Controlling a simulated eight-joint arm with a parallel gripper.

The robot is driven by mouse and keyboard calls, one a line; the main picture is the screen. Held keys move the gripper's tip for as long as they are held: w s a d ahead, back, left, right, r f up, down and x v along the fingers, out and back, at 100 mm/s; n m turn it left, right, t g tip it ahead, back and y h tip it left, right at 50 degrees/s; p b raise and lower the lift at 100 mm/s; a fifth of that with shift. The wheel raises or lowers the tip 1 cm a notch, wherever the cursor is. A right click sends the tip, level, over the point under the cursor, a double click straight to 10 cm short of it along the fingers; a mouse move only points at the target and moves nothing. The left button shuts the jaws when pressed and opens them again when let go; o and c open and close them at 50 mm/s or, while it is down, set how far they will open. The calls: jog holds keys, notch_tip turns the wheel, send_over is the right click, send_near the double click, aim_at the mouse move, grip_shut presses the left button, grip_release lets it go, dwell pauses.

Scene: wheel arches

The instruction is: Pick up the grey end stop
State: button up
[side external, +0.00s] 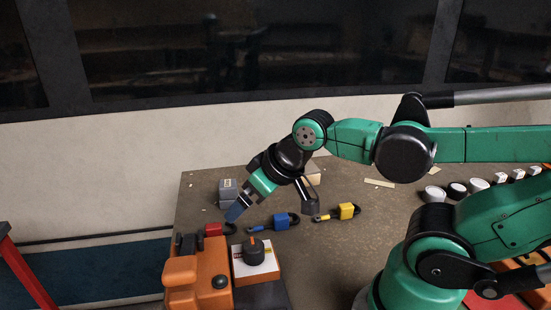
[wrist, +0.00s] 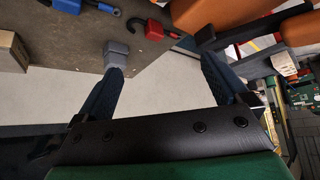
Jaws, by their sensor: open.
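The grey end stop (side external: 228,187) is a small grey block near the table's far left corner in the side external view. It also shows in the wrist view (wrist: 117,50), at the tip of the left-hand finger and partly covered by it. I cannot tell whether they touch. My gripper (side external: 236,210) points down and left, with its blue fingertips just in front of the end stop. In the wrist view my gripper (wrist: 163,67) has its fingers wide apart. Nothing is between them, and the end stop is not centred in the gap.
Red (side external: 214,229), blue (side external: 281,222) and yellow (side external: 347,211) padlock-like pieces lie on the brown table (side external: 330,250). An orange machine (side external: 195,275) and a box with a black knob (side external: 254,255) stand at the front left. Beyond the table's left edge is floor.

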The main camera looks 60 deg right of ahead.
notch_tip(320, 180, up, 5)
jog(key=n+t+y, duration=0.1)
jog(key=n+y, duration=0.5)
jog(key=y, duration=0.1)
send_over(221, 189)
jog(key=s, duration=0.4)
jog(key=w+d+n+t+y, duration=0.2)
jog(key=d, duration=0.4)
jog(key=f, duration=0.9)
jog(key=a+f, duration=0.1)
jog(key=f, duration=0.4)
jog(key=shift+s, duration=0.2)
jog(key=shift+w+a+f, duration=0.1)
jog(key=shift+f, duration=0.25)
jog(key=shift+w+a+f, duration=0.2)
jog(key=shift+w+a, duration=0.05)
jog(key=shift+x, duration=2.3)
jog(key=c, duration=1.4)
